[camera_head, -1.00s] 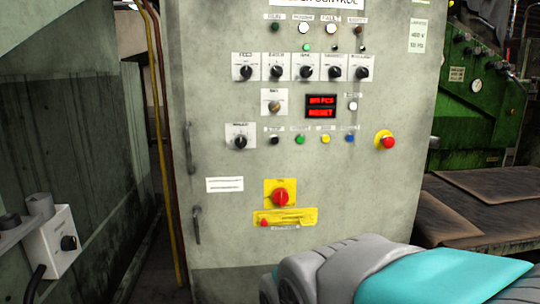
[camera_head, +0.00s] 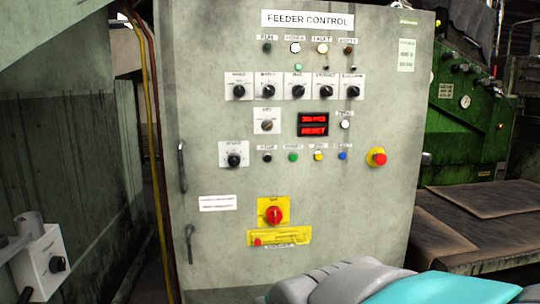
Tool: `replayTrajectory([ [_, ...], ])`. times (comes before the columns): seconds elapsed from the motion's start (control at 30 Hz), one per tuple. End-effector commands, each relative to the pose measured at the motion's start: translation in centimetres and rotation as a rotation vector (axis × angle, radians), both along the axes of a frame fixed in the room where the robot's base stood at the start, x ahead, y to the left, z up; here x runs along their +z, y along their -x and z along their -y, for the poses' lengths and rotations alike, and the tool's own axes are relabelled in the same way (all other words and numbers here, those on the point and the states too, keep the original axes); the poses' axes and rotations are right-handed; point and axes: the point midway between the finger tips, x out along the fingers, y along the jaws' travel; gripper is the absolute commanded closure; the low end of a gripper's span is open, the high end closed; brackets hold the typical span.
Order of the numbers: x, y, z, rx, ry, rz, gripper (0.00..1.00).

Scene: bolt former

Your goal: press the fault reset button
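The grey cabinet (camera_head: 300,185) labelled "FEEDER CONTROL" fills the middle of the view. Its lower button row has a black button (camera_head: 267,157), a green button (camera_head: 293,157), a yellow button (camera_head: 318,156) and a blue button (camera_head: 342,155). A white button (camera_head: 345,124) is right of the red-lit display (camera_head: 313,124). The small labels are too blurred to tell surely which is the fault reset. The lamp under "FAULT" (camera_head: 322,48) looks pale and lit. My grey and teal arm shows at the bottom right; my gripper is not in view.
A red rotary switch (camera_head: 273,215) is below. Dark mats (camera_head: 465,215) and a green machine (camera_head: 465,105) stand right. A white switch box (camera_head: 45,265) is lower left.

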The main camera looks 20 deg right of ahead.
Motion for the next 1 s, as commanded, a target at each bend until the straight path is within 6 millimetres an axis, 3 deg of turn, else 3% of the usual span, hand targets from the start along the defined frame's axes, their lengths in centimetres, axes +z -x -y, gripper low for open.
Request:
replayTrajectory([
  [0.07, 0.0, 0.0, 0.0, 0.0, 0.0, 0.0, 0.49],
  [0.5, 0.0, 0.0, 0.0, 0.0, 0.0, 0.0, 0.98],
  [1.0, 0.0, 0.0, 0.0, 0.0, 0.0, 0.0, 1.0],
])
